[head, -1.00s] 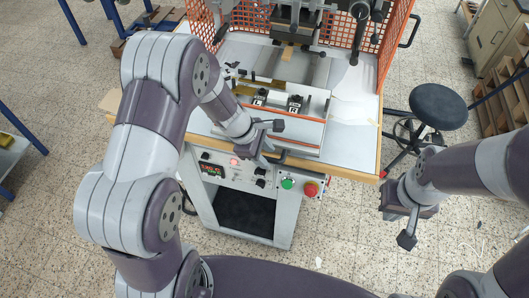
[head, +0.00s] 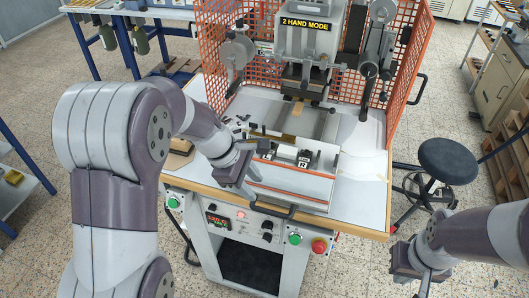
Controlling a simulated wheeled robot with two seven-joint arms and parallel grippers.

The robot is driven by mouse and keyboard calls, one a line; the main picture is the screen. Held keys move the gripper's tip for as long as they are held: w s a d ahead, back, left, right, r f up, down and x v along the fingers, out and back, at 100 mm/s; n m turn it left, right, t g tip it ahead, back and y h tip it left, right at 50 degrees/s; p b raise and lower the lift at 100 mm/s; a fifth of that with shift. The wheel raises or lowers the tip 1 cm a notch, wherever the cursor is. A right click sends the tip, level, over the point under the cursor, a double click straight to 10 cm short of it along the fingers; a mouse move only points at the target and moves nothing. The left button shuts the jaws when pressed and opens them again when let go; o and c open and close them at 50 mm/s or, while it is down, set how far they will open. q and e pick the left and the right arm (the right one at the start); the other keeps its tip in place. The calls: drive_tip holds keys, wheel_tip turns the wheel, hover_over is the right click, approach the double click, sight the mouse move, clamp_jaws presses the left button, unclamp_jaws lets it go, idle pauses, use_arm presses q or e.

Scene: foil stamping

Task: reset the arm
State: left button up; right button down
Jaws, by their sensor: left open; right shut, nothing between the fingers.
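My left arm (head: 112,140) reaches in from the left, bent at the elbow. My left gripper (head: 253,169) is open and empty, with its fingers apart. In the picture it overlaps the front left of the stamping machine's white fixture (head: 290,183); I cannot tell the exact gap between them. My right arm (head: 480,235) comes in from the right edge. My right gripper (head: 425,284) is shut and empty, low at the bottom right, beside the machine over the floor.
The foil stamping machine (head: 306,30) stands ahead with orange mesh guards (head: 405,70). Its white table (head: 360,205) has a wooden edge. Green buttons and a red button (head: 319,246) sit on its front panel. A black stool (head: 448,160) stands right. Open floor (head: 440,105) lies behind the stool.

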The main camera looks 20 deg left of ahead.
use_arm(q)
drive_tip(key=s+f+m+y+b, duration=0.1)
drive_tip(key=s+f+m+y, duration=0.1)
drive_tip(key=s+m, duration=0.3)
drive_tip(key=s+a+f+m+y+b, duration=0.1)
drive_tip(key=s+m, duration=0.5)
drive_tip(key=m, duration=0.6)
wheel_tip(320, 180, down, 3)
drive_tip(key=shift+s+r+m+g+y+b, duration=0.1)
drive_tip(key=shift+s+m+g+y+b, duration=0.25)
drive_tip(key=shift+y, duration=0.45)
drive_tip(key=shift+a, duration=0.15)
